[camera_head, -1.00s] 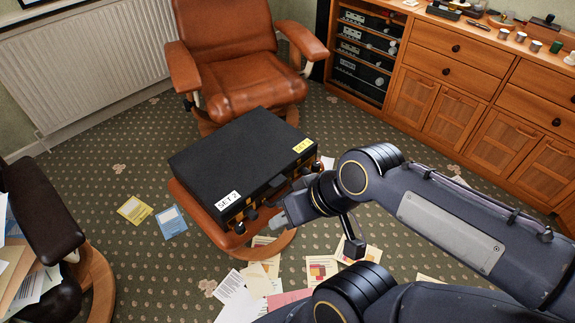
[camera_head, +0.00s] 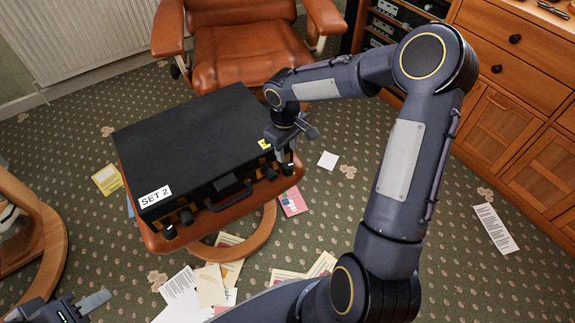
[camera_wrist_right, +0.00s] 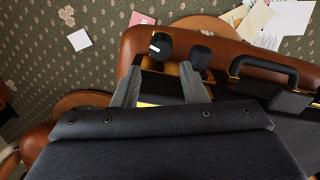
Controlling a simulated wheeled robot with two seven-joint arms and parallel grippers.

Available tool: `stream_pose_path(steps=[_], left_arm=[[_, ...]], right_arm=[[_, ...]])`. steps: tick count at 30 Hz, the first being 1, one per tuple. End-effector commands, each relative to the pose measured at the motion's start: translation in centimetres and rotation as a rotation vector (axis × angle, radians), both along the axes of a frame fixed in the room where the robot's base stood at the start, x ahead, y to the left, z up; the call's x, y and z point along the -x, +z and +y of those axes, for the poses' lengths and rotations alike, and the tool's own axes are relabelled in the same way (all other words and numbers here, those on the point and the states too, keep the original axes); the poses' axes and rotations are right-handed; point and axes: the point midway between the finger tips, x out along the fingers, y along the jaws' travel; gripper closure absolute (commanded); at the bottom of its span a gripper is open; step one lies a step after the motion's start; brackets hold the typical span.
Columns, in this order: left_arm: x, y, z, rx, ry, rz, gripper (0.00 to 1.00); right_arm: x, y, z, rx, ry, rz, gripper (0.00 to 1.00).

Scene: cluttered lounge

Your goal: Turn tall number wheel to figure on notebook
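A black case (camera_head: 185,140) lies flat on a brown footstool (camera_head: 150,238). Dark knob-like wheels stand along its front side, a pair near the left end (camera_head: 186,216) and a pair near the right end (camera_head: 271,174). In the right wrist view, one wheel (camera_wrist_right: 161,45) bears a white mark; another (camera_wrist_right: 201,57) is beside it. I cannot tell which is the tall one. My right gripper (camera_head: 288,155) is at the case's right front corner, its fingers apart with the marked wheel just beyond their tips. My left gripper (camera_head: 65,310) is partly cut off at the bottom left. No notebook is clearly identifiable.
The case has a handle (camera_head: 229,197), a white SET 2 label (camera_head: 155,197) and a partly hidden yellow label (camera_head: 264,144). A brown armchair (camera_head: 240,60) stands behind. Papers (camera_head: 210,285) lie on the carpet. Wooden cabinets (camera_head: 525,150) line the right.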

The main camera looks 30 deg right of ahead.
Motion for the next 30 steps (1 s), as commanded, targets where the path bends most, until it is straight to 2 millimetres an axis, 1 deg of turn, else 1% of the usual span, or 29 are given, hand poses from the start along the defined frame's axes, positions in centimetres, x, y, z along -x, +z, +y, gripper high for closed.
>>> stream_pose_path(steps=[1,3,9,14,22,23,27,30], left_arm=[[0.0,-0.7,0.0,0.000,0.000,0.000,0.64],[0.0,-1.3,0.0,0.000,0.000,0.000,0.64],[0.0,-2.4,0.0,0.000,0.000,0.000,0.64],[0.0,-2.8,0.0,0.000,0.000,0.000,0.64],[0.0,-2.7,0.0,0.000,0.000,0.000,0.64],[0.0,-2.7,0.0,0.000,0.000,0.000,0.64],[0.0,-2.7,0.0,0.000,0.000,0.000,0.64],[0.0,-2.7,0.0,0.000,0.000,0.000,0.64]], right_arm=[[0.1,-1.3,0.0,-0.002,0.000,0.004,0.61],[0.1,-2.5,0.0,-0.002,0.000,0.004,0.61],[0.0,-5.3,-0.1,-0.002,0.000,0.002,0.61],[0.0,-6.2,-0.2,-0.001,0.000,0.001,0.61],[0.0,-6.3,-0.2,-0.001,0.000,0.000,0.61],[0.0,-6.3,-0.2,-0.001,0.000,0.000,0.64],[0.0,-6.3,-0.2,-0.001,0.000,0.001,0.82],[0.0,-6.3,-0.2,-0.001,0.000,0.001,0.93]])
